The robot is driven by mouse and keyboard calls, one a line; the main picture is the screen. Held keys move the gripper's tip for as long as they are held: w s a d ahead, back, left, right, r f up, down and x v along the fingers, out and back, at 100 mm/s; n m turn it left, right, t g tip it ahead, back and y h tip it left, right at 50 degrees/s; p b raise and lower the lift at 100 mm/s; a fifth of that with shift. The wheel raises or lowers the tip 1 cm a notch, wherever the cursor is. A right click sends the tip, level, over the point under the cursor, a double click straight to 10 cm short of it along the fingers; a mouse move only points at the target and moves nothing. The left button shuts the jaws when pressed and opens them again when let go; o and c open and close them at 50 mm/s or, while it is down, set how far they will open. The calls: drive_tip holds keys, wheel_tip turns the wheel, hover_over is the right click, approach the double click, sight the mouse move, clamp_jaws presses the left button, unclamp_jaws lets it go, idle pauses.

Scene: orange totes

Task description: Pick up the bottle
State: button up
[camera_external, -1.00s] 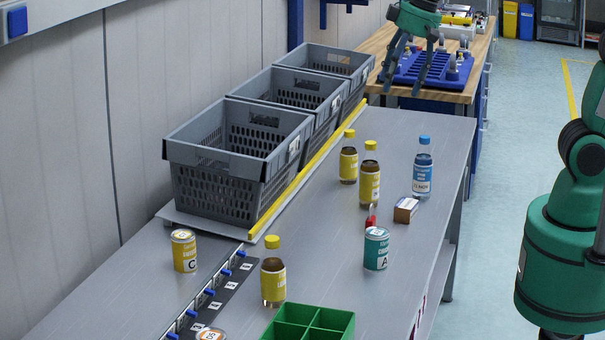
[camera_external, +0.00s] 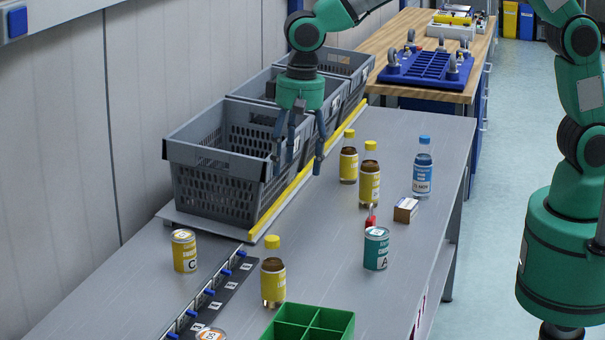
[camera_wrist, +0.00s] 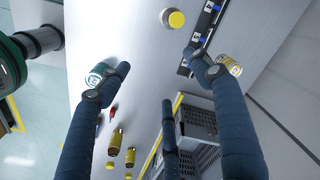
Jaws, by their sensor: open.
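Several bottles stand upright on the grey table. A yellow-capped bottle (camera_external: 273,284) is near the front, and its cap also shows at the top of the wrist view (camera_wrist: 174,19). Two more yellow-capped bottles (camera_external: 369,186) (camera_external: 348,165) stand further back. A blue-capped bottle (camera_external: 422,179) is at the right. Which bottle is meant cannot be told. My gripper (camera_external: 298,158) is open and empty, fingers down, in front of the grey crates and apart from every bottle. In the wrist view its fingers (camera_wrist: 148,85) are spread.
Grey crates (camera_external: 213,164) line the left side behind a yellow rail (camera_external: 290,194). A yellow can (camera_external: 184,252), teal can (camera_external: 376,250), small box (camera_external: 405,210), red object (camera_external: 370,220), green divided tray (camera_external: 345,322) and blue-hooked strip (camera_external: 215,297) are on the table. The middle is clear.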

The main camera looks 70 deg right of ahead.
drive_tip(key=m, duration=0.1)
hover_over(273, 265)
drive_tip(key=d, duration=0.2)
drive_tip(key=shift+g, duration=0.4)
drive_tip(key=f, duration=0.8)
drive_tip(key=shift+w+f+p, duration=0.3)
drive_tip(key=shift+f+b, duration=0.3)
drive_tip(key=shift+f, duration=4)
drive_tip(key=shift+w+f, duration=0.1)
drive_tip(key=shift+f, duration=2.5)
drive_tip(key=c, duration=1.6)
